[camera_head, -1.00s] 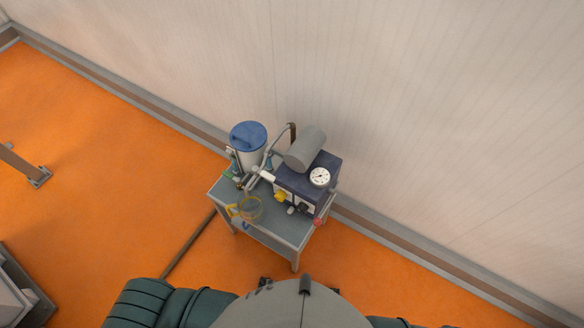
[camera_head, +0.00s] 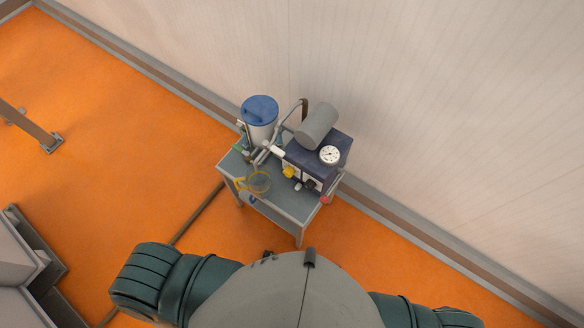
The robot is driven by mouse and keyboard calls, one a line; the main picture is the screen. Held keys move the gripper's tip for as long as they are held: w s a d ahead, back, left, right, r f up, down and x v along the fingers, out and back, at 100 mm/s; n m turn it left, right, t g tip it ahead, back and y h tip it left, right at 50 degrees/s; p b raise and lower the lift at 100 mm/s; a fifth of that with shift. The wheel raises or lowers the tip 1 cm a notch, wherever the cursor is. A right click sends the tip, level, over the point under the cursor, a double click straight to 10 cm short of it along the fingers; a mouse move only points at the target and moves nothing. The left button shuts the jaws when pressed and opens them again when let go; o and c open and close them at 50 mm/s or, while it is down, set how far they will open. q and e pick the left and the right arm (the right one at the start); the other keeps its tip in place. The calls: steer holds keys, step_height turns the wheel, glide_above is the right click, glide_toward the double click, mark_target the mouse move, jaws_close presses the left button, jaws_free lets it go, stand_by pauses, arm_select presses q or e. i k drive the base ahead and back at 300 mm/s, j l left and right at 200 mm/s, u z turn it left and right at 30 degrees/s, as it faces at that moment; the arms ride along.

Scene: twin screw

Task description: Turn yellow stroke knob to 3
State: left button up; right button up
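The yellow stroke knob (camera_head: 288,172) is small and sits on the front of a dark blue pump unit (camera_head: 322,149) on a small grey table. A white round gauge (camera_head: 330,155) is on the unit, right of the knob. The knob's scale is too small to read. Neither of my grippers shows. Only my body and upper arms are seen at the bottom, apart from the table.
The grey table (camera_head: 287,202) stands near the wall (camera_head: 430,90). It also holds a blue-lidded container (camera_head: 260,110), a clear yellowish jug (camera_head: 259,183) and a grey cylinder (camera_head: 317,126). A red knob (camera_head: 326,199) is at the right.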

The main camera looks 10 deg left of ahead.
mark_target(288, 172)
steer(key=l+u, duration=0.1)
steer(key=u, duration=0.25)
steer(key=l+u, duration=0.15)
steer(key=u, duration=0.2)
steer(key=l+u, duration=0.15)
steer(key=u, duration=0.2)
steer(key=k+l+u, duration=0.2)
steer(key=l, duration=0.25)
steer(key=k+l+u, duration=0.2)
steer(key=l, duration=0.2)
steer(key=k+l+u, duration=0.2)
steer(key=l, duration=0.2)
steer(key=i+l, duration=0.35)
